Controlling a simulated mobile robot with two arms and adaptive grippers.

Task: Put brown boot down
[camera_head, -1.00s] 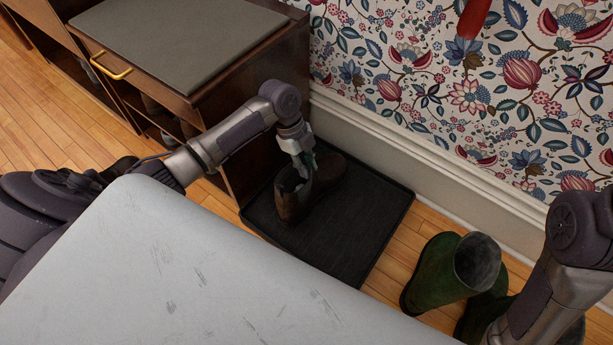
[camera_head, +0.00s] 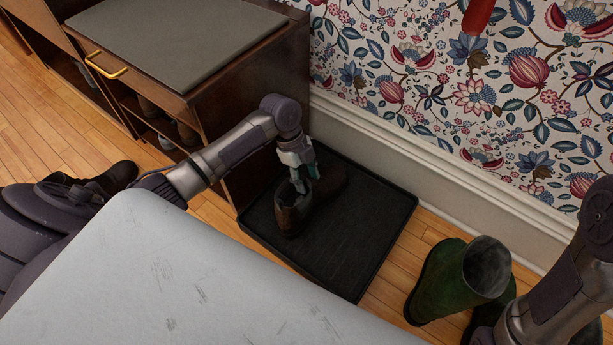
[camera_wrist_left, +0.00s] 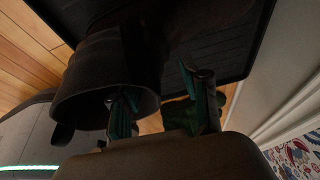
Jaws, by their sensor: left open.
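The brown boot (camera_head: 291,216) stands on the black tray (camera_head: 347,277), its shaft opening facing up and its toe pointing to the back right. My left gripper (camera_head: 302,186) is open at the boot's shaft rim. In the left wrist view, one finger of the left gripper (camera_wrist_left: 162,107) is at the mouth of the brown boot's shaft (camera_wrist_left: 95,75) and the other is outside it. Whether the fingers touch the leather cannot be told. My right arm shows at the right edge, but its gripper is out of view.
Green boots (camera_head: 446,283) stand on the wooden floor right of the tray. A dark wooden cabinet (camera_head: 262,116) is close behind the tray at left, and the skirting board (camera_head: 440,180) runs along its back. The tray's right part is bare.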

